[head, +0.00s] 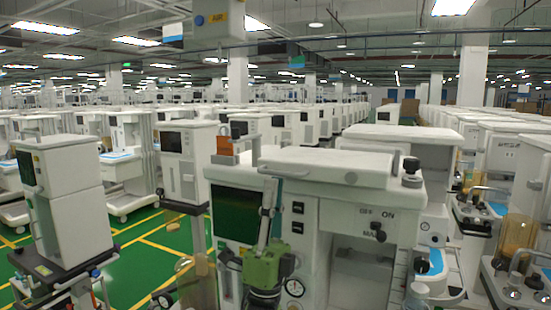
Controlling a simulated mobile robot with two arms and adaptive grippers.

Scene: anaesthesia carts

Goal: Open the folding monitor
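The folding monitor (233,213) is a dark green screen in a white frame on the front left of the nearest white cart. It appears to lie close against the cart front. My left gripper (268,205) seems to be the slender grey and black shape pointing up beside the screen's right edge. It overlaps that edge in the picture; I cannot tell whether it touches it, or whether its fingers are apart. A green unit (264,265) shows just below it and hides part of the cart. My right gripper is not in view.
A clear cylinder (196,285) stands at lower left. Other carts crowd both sides. Green floor (150,245) is free at left.

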